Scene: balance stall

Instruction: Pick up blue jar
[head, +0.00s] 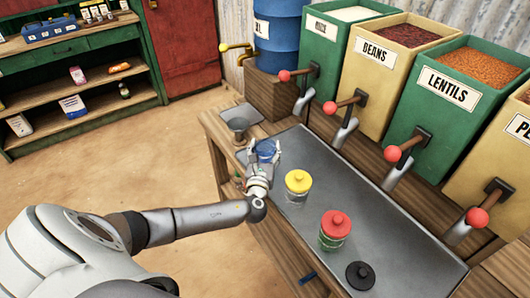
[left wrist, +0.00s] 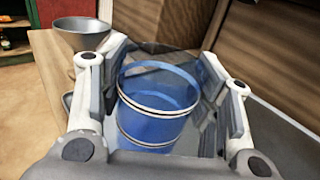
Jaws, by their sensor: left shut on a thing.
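The blue jar (head: 266,149) is a see-through blue cylinder with pale rings round its rim. It stands at the far left end of the grey metal counter in the head view. My left gripper (head: 264,152) is around it, and the left wrist view shows the jar (left wrist: 155,105) between the two fingers of the gripper (left wrist: 160,90). The gripper is shut on the jar. I cannot tell whether the jar's base touches the counter. My right gripper is not in view.
A yellow-lidded jar (head: 298,187), a red-lidded jar (head: 334,231) and a black lid (head: 360,275) are on the counter (head: 391,233). A metal funnel (head: 238,128) is beside the gripper. Bins with red-knobbed levers, including LENTILS (head: 448,88), line the back.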

